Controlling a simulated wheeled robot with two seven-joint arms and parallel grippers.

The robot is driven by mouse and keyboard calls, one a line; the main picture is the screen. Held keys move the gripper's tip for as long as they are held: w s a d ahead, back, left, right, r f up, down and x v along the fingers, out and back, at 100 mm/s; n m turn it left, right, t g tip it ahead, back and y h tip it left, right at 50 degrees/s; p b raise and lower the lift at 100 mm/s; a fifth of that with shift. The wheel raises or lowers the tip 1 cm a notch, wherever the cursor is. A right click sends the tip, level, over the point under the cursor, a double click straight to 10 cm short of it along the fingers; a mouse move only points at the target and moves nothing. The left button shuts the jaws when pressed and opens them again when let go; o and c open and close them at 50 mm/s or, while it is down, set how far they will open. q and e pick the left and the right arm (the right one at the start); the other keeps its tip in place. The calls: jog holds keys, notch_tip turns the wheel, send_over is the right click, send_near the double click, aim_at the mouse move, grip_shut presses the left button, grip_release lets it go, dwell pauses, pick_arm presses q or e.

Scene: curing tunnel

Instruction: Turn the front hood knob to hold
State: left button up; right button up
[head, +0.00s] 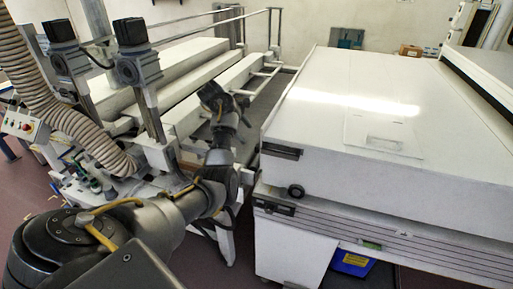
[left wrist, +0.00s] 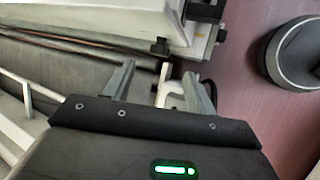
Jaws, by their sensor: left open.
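The front hood knob (head: 296,191) is a small black round knob low on the near face of the big white hood (head: 340,165), by its left end. Its pointer and setting are too small to read. My left gripper (head: 236,112) is raised over the gap between the conveyor frame and the hood, left of and apart from the knob. In the left wrist view my left gripper (left wrist: 160,85) has its two grey fingers spread with nothing held between them. I cannot make out the knob for sure in that view. My right gripper is not in view.
A black bracket (head: 281,151) sits above the knob and a slotted rail (head: 390,240) runs below it. The white conveyor frame (head: 215,90) and a ribbed hose (head: 60,100) stand left. A blue bin (head: 352,263) is under the hood. Floor is free in front.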

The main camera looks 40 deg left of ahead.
aim_at(257, 146)
pick_arm(q)
jog(key=b+x, duration=0.4)
jog(key=x, duration=0.2)
jog(key=shift+s+a+f+b, duration=0.1)
jog(key=shift+s+a+b, duration=0.1)
jog(key=shift+b, duration=0.1)
jog(key=p+x, duration=0.1)
jog(key=x, duration=0.2)
jog(key=shift+w+d, duration=0.2)
jog(key=shift+w, duration=0.05)
jog(key=shift+w+d+f, duration=0.1)
jog(key=shift+w+f, duration=0.1)
jog(key=shift+f, duration=0.4)
jog(key=shift+w, duration=0.1)
jog(key=shift+c, duration=0.5)
jog(key=c, duration=0.9)
